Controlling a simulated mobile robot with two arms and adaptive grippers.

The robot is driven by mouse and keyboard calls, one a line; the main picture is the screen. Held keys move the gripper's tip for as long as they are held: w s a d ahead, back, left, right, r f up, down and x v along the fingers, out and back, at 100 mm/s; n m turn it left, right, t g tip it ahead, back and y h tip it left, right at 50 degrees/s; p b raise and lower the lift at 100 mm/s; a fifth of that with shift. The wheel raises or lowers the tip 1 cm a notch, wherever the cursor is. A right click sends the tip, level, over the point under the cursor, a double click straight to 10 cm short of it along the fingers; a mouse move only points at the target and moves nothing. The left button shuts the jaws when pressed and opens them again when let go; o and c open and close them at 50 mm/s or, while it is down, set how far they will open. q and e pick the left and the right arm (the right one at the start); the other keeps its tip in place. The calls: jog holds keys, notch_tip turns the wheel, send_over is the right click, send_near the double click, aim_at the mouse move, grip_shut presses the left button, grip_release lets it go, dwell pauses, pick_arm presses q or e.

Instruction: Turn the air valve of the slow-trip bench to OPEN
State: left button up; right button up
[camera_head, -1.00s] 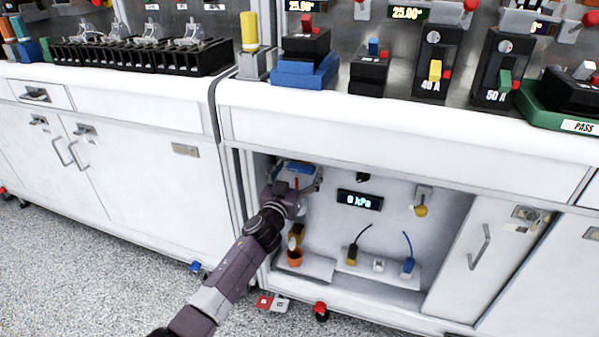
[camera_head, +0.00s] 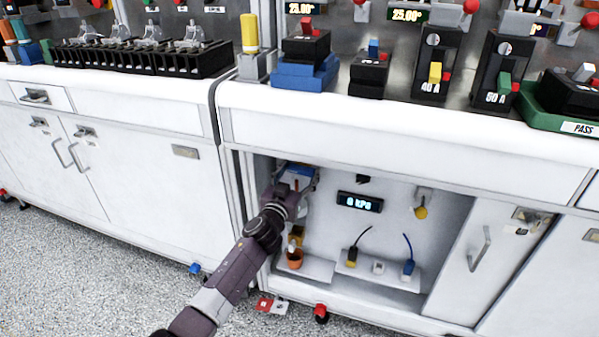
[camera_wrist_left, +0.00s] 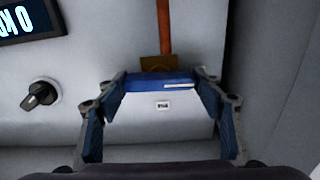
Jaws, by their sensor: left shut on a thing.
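The valve has a blue handle (camera_wrist_left: 158,84) with a white stripe, on a brass body (camera_wrist_left: 157,63) below a copper pipe (camera_wrist_left: 165,25). My left gripper (camera_wrist_left: 162,79) is shut on the blue handle, with a fingertip at each end of it. A small label (camera_wrist_left: 162,104) sits below the handle, too small to read. In the head view, my left gripper (camera_head: 296,182) reaches into the open bay under the bench and partly hides the valve. The pressure display (camera_head: 360,202) reads 0 kPa. My right gripper is not in view.
A black knob (camera_wrist_left: 40,94) is on the back wall left of the handle in the wrist view. The benchtop (camera_head: 400,110) overhangs the bay.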

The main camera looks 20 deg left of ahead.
pick_arm(q)
jog(key=m, duration=0.3)
jog(key=shift+m, duration=0.3)
jog(key=m, duration=0.5)
jog(key=shift+f, duration=0.1)
jog(key=m, duration=0.4)
jog(key=shift+d, duration=0.1)
jog(key=m, duration=0.3)
jog(key=shift+m, duration=0.9)
jog(key=shift+f, duration=0.1)
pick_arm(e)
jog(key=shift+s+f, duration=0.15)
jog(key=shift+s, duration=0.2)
pick_arm(q)
jog(key=o, duration=1.2)
jog(key=shift+c, duration=0.2)
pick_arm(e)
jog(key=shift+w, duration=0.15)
